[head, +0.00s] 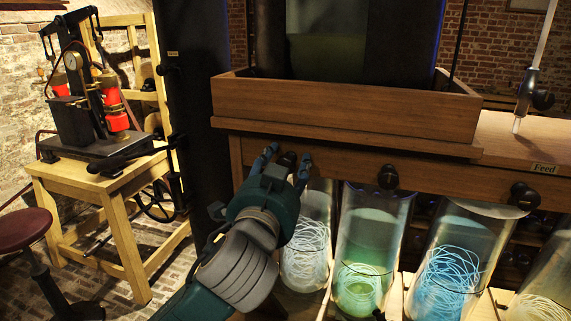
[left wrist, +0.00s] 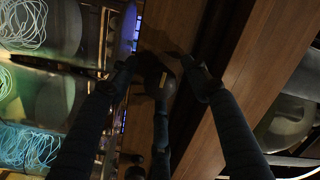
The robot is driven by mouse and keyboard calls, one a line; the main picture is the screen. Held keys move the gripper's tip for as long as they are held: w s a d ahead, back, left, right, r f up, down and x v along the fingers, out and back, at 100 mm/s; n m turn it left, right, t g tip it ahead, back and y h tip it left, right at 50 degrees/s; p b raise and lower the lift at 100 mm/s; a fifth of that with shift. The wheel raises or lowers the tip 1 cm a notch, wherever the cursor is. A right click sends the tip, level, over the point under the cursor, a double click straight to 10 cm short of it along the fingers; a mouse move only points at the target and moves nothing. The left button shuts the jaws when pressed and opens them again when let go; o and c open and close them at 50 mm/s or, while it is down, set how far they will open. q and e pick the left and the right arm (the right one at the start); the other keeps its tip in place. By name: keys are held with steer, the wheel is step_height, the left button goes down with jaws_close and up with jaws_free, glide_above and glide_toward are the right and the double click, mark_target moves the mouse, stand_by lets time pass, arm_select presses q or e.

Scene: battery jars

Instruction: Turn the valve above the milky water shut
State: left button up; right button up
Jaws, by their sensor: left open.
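My left gripper (head: 287,157) is open at the front of the wooden bench, with its fingers spread around a dark round valve knob (head: 289,160). In the left wrist view the knob (left wrist: 158,80) sits between the open fingers; I cannot tell whether they touch it. Below this valve stands a glass jar (head: 316,205) with pale, cloudy contents and whitish coiled strands, partly hidden by my gripper. More dark valves (head: 388,177) (head: 525,196) sit along the bench front to the right. My right gripper is not in view.
A greenish jar (head: 372,225) and a jar with blue coils (head: 470,240) stand to the right, close together. A wooden trough (head: 345,105) is above the valves. A pump on a wooden table (head: 100,170) and a stool (head: 25,228) stand left.

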arm_select(q)
steer(key=c, duration=1.2)
steer(key=shift+o, duration=0.2)
steer(key=m+p, duration=0.2)
steer(key=m, duration=0.1)
steer(key=shift+r+m, duration=0.1)
steer(key=shift+m, duration=0.3)
steer(key=m+p, duration=0.3)
steer(key=m, duration=0.1)
steer(key=shift+m+t+h, duration=0.3)
steer(key=shift+m+h, duration=0.1)
steer(key=m+p, duration=0.4)
steer(key=m, duration=0.2)
steer(key=shift+m+h+p, duration=0.3)
steer(key=shift+m+p, duration=0.05)
steer(key=shift+m, duration=0.05)
steer(key=shift+f+m+h+p, duration=0.2)
steer(key=shift+m+h+p, duration=0.2)
steer(key=shift+m+p, duration=1.15)
steer(key=shift+m+b, duration=0.35)
steer(key=shift+m, duration=0.1)
